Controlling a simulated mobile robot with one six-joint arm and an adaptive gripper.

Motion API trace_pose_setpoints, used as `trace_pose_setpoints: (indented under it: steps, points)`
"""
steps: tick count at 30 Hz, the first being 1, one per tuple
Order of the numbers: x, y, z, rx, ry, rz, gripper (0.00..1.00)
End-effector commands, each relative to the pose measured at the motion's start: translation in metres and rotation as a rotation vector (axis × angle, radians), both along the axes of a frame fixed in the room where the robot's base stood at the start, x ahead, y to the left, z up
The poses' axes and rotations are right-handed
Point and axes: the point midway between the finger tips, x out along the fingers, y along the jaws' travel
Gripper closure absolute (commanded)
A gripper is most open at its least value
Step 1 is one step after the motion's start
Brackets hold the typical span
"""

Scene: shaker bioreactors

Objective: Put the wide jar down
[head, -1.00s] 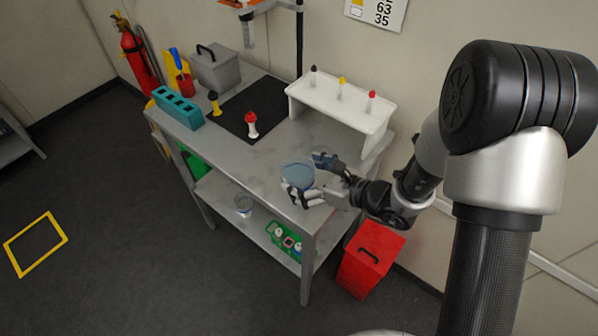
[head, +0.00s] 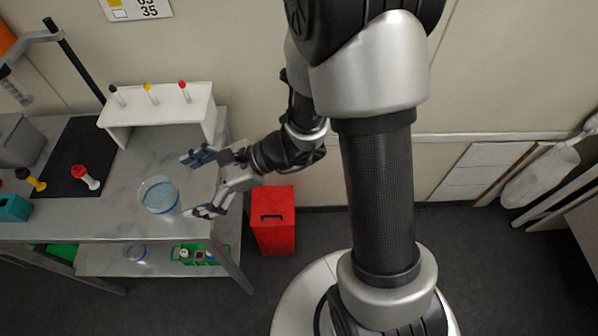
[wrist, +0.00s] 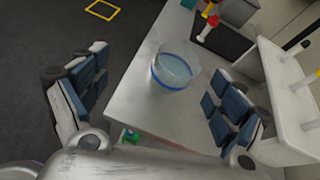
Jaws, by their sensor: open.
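The wide jar (head: 159,196) is a clear, wide vessel with a blue tint and a blue band. It stands upright on the grey bench top (head: 130,180), near its right end. My gripper (head: 197,184) is open and empty, to the right of the jar and apart from it. In the wrist view the jar (wrist: 174,70) stands on the bench beyond the two spread fingers, with clear space between it and them. Nothing hides the jar.
A white rack (head: 160,112) with several coloured-top pieces stands behind the jar. A black mat (head: 72,150) holds a red-and-white piece (head: 86,177) to the left. A red bin (head: 273,225) stands right of the bench.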

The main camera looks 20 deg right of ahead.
Motion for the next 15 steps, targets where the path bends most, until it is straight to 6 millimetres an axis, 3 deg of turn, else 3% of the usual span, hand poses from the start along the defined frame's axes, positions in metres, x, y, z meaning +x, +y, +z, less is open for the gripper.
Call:
trace_pose_setpoints:
  steps: [1, 3, 7, 11, 15]
  points:
    - [-0.014, 0.003, 0.02, -0.042, -0.078, 0.092, 0.1]
    - [-0.04, 0.003, 0.04, -0.119, -0.184, 0.239, 0.1]
    - [-0.088, -0.011, 0.064, -0.306, -0.387, 0.508, 0.1]
    - [-0.124, -0.043, 0.077, -0.537, -0.583, 0.753, 0.1]
    - [-0.146, -0.091, 0.09, -0.827, -0.77, 0.978, 0.1]
